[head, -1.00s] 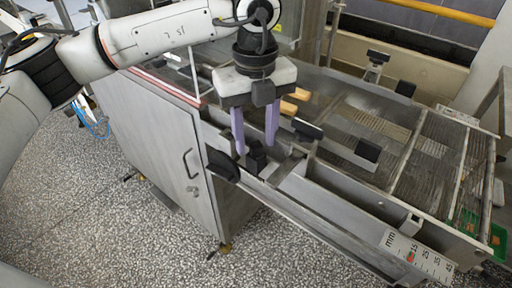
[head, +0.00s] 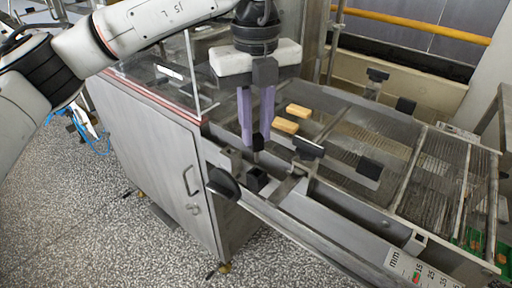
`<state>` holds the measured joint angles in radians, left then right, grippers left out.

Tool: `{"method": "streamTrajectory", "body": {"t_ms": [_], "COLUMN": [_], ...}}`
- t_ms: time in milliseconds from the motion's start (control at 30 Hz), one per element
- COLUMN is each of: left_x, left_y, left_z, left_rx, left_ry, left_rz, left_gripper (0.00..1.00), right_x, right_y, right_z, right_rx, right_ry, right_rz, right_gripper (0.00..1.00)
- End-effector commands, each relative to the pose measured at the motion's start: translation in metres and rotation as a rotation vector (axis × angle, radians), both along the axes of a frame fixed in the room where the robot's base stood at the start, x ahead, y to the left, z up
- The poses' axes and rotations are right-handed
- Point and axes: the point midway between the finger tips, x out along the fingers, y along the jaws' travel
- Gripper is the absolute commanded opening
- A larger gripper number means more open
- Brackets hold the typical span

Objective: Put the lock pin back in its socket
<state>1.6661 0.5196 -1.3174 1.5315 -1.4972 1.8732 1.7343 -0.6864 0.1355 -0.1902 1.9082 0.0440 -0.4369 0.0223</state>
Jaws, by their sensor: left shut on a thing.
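My left gripper (head: 256,138) is shut on the lock pin (head: 258,142), a small dark piece between the tips of its two lilac fingers. The pin is held upright or nearly so, above a black block with an opening, which looks like the socket (head: 257,181). The block sits on the near metal rail of the machine. The pin's lower end is thin and hard to make out, so I cannot tell whether it is clear of the opening. My right gripper is not in view.
A black knob (head: 222,183) sticks out left of the socket. Two tan bars (head: 285,126) lie on the mesh belt behind the gripper. Black-ended brackets (head: 308,148) stand to the right. A scale plate (head: 418,272) is at the lower right, and a clear panel (head: 190,75) stands at the left.

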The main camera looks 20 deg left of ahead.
Motion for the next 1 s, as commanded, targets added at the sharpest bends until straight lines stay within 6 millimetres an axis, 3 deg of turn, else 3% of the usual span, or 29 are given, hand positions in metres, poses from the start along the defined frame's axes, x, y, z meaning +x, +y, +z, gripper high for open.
{"method": "streamTrajectory", "body": {"t_ms": [100,300,1000], "left_x": [0.0,0.0,0.0], "left_y": [0.0,0.0,0.0], "left_z": [0.021,0.041,0.07], "left_rx": [-0.001,-0.001,-0.001], "left_ry": [-0.002,0.001,0.001], "left_rz": [0.0,-0.002,-0.001], "left_gripper": [0.0,0.0,0.0], "right_x": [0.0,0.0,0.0], "right_y": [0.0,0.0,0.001], "right_z": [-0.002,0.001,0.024], "right_rx": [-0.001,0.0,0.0], "right_ry": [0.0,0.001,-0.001], "right_rz": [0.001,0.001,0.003], "right_gripper": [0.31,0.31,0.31]}}
